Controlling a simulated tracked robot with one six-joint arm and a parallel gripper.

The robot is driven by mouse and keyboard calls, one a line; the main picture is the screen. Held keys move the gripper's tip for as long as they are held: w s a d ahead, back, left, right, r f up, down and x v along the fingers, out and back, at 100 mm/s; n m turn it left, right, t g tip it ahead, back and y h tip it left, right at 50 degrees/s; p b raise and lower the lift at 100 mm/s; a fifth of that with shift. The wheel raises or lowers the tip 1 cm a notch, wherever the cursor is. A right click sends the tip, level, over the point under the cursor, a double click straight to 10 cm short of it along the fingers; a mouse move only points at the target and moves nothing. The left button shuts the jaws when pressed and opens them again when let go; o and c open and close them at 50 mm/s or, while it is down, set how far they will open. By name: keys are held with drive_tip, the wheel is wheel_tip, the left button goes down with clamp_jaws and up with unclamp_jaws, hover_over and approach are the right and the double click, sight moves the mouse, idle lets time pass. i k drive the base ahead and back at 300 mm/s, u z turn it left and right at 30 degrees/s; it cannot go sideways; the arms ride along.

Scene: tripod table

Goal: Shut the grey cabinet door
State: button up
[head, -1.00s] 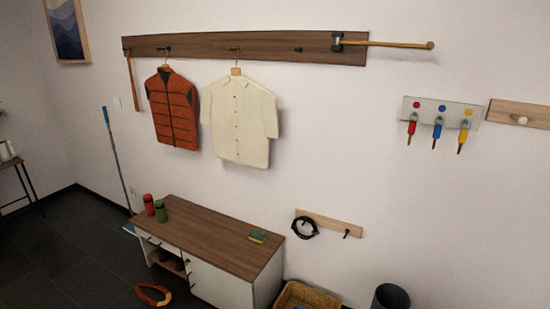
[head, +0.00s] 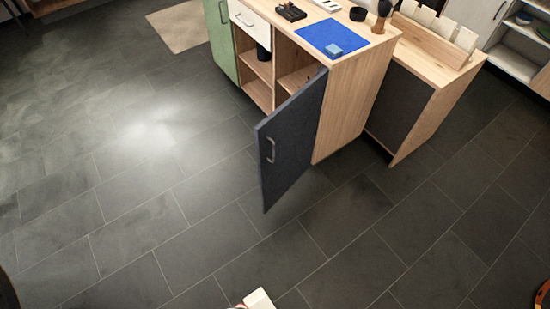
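A dark slate-grey door (head: 291,139) with a pale bar handle stands swung open on a wooden cabinet (head: 344,108), in the middle of the head view. It juts out over the floor from the cabinet's right side, and the compartment (head: 294,75) behind it is exposed. A paler grey door (head: 477,22) with a handle shows in part at the top right, beside open shelves. My gripper is not clearly in view; a small white and red part at the bottom edge is cut off.
A green door (head: 220,42) and a white drawer (head: 249,22) are on the same cabinet. A blue mat (head: 325,35) lies on top. A second wooden unit (head: 423,110) stands to the right. The dark tiled floor (head: 150,200) in front is clear.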

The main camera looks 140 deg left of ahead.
sight(285, 139)
drive_tip(key=u, duration=4.5)
drive_tip(key=i, duration=1)
drive_tip(key=z, duration=0.05)
